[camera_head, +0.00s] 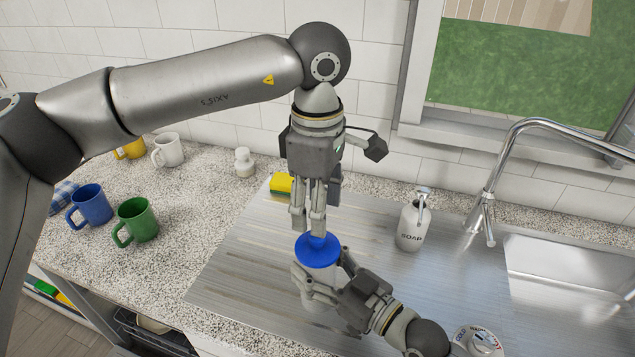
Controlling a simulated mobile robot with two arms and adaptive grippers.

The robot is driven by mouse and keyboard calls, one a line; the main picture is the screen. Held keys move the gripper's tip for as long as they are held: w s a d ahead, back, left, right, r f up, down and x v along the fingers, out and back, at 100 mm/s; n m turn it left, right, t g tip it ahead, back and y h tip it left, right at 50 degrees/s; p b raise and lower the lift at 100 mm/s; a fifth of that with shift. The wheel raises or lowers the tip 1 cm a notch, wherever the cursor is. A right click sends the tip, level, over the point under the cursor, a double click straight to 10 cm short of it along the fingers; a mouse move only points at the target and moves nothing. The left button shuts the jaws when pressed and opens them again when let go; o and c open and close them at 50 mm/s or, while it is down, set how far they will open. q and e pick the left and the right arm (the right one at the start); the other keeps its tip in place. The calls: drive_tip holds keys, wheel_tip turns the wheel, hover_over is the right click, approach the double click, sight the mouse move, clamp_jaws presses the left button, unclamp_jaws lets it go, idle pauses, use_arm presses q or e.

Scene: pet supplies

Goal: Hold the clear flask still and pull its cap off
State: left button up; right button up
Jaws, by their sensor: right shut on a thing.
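The clear flask (316,297) stands upright on the ribbed metal drainboard, with a wide blue cap (318,254) on its top. My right gripper (328,277) comes in from the lower right and is shut on the flask's side, below the cap. My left gripper (308,232) points straight down from above, its fingertips right at the cap's top. Whether its fingers grip the cap cannot be made out. The flask's lower part and its right side are partly hidden by my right gripper.
A soap bottle (412,225), tap (483,205) and sink (570,275) are to the right. A yellow sponge (281,183) and white bottle (244,162) are behind. Blue (91,204), green (137,220), white (168,150) and yellow mugs stand left. The drainboard's left part (235,280) is clear.

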sight(318, 242)
use_arm(q)
wheel_tip(318, 242, down, 7)
idle(0.3)
drive_tip(key=shift+c, duration=0.4)
clamp_jaws()
drive_tip(key=shift+r, duration=0.25)
idle(0.5)
drive_tip(key=shift+r, duration=0.9)
drive_tip(key=shift+r, duration=0.1)
